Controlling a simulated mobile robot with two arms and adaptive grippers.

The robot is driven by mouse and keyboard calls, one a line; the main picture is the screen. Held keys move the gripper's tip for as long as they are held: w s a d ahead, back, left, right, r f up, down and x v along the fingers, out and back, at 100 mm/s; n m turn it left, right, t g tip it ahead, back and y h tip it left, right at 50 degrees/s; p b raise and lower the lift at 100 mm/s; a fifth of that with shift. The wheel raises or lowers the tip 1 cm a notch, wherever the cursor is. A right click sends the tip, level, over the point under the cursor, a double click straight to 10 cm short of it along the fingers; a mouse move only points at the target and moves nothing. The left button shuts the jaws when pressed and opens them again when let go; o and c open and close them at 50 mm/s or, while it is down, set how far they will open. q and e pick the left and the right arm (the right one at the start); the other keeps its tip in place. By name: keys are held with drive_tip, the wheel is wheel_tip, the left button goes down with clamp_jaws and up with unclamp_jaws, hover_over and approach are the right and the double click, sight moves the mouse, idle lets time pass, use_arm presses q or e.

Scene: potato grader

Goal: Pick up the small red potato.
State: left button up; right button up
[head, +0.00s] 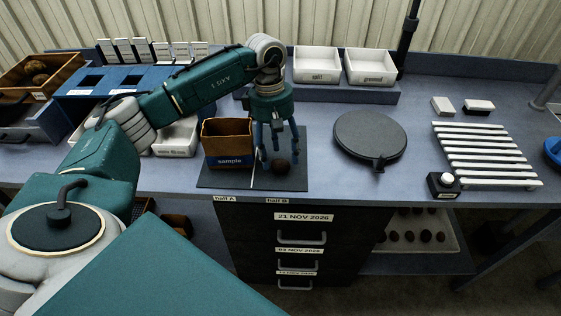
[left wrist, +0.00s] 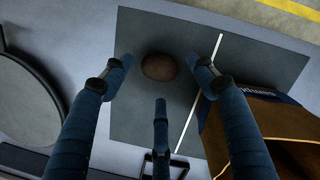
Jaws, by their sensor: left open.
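A small dark reddish-brown potato (head: 281,166) lies on the dark mat (head: 240,181), on the half to the right of the white line. In the left wrist view the potato (left wrist: 159,67) lies beyond the fingertips, between the two upper fingers. My left gripper (head: 272,155) points down over the mat with its fingers spread around an empty gap, just left of and above the potato. In the left wrist view the three fingers of my left gripper (left wrist: 159,85) are apart, with nothing between them. My right gripper is not in view.
A brown box labelled sample (head: 228,161) stands on the mat close left of the gripper. A round dark plate (head: 370,135) lies to the right. White trays (head: 317,79) stand behind. A slatted white rack (head: 485,155) is at the far right.

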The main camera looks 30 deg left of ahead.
sight(281, 165)
use_arm(q)
drive_tip(key=shift+s+d+f, duration=0.1)
drive_tip(key=shift+d+f, duration=0.05)
drive_tip(key=shift+f, duration=0.4)
drive_tip(key=shift+s+d+f, duration=0.1)
drive_tip(key=shift+d+f, duration=0.05)
drive_tip(key=shift+f, duration=0.35)
drive_tip(key=shift+w+f+p, duration=0.1)
drive_tip(key=shift+f+p, duration=0.2)
drive_tip(key=shift+f, duration=0.1)
drive_tip(key=shift+c, duration=1)
drive_tip(key=c, duration=0.8)
drive_tip(key=shift+c, duration=1.4)
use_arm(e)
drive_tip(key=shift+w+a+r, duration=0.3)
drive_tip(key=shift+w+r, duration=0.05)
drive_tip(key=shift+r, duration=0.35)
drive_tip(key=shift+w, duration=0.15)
